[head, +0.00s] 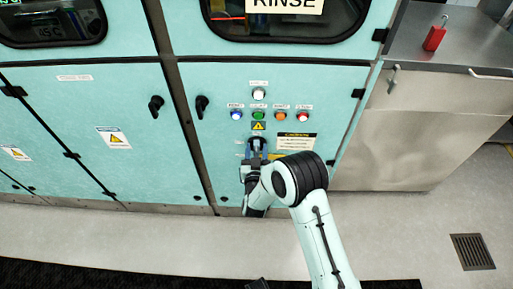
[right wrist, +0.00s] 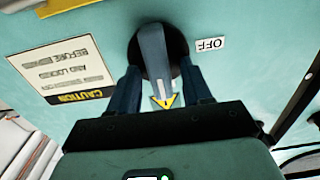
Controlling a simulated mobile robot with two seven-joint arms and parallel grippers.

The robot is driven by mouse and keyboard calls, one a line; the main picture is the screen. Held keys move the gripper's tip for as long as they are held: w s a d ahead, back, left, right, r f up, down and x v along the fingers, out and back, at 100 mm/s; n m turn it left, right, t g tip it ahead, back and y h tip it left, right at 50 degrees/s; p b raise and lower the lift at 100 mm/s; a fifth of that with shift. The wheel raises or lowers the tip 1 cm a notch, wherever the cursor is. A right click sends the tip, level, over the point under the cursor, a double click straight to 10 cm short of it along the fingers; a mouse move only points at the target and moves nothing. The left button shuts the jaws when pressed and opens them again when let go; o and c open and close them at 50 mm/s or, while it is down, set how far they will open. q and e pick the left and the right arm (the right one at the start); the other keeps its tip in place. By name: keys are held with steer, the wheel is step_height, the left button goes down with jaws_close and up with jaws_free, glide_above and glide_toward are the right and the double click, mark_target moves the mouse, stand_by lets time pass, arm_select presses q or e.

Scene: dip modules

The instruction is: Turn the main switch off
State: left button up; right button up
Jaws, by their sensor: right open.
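The main switch is a dark round knob with a grey-blue lever handle (right wrist: 155,60) on the teal cabinet panel. An upside-down OFF label (right wrist: 210,44) sits beside it in the right wrist view. My right gripper (right wrist: 163,88) is open, with one dark finger on each side of the handle. I cannot tell whether the fingers touch it. In the head view, my right gripper (head: 257,147) is in front of the switch (head: 257,140) and covers much of it. My left gripper does not show clearly in either view.
Above the switch are a warning triangle (head: 258,126), a green button (head: 257,115), a red button (head: 302,117) and other lamps. A caution label (head: 296,142) is to its right. Black door handles (head: 155,105) stick out on the left. A steel counter (head: 400,130) stands at right.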

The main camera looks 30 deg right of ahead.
steer(key=shift+w+d, duration=0.35)
steer(key=shift+w, duration=0.25)
jaws_close()
